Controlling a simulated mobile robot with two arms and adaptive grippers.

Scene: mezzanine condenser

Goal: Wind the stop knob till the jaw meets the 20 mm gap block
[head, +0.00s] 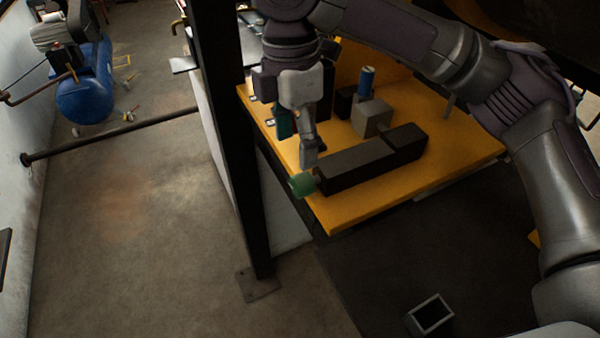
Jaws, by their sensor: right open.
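A green round knob (301,185) sticks out from the near left end of a long black body (360,166) on a yellow-orange bench top (450,160). My right gripper (309,158) points down just above and behind the knob, apart from it as far as I can tell; it is open and holds nothing visible. A grey block (371,118) stands behind the black body, with a blue cylinder (366,80) behind it. I cannot tell which part is the jaw or which is the 20 mm gap block. My left gripper is out of view.
A dark upright post (230,130) stands left of the bench. A teal piece (284,121) shows behind my right gripper. A blue compressor tank (85,85) stands far left. A small open box (430,315) is at the bottom. The floor at left is mostly clear.

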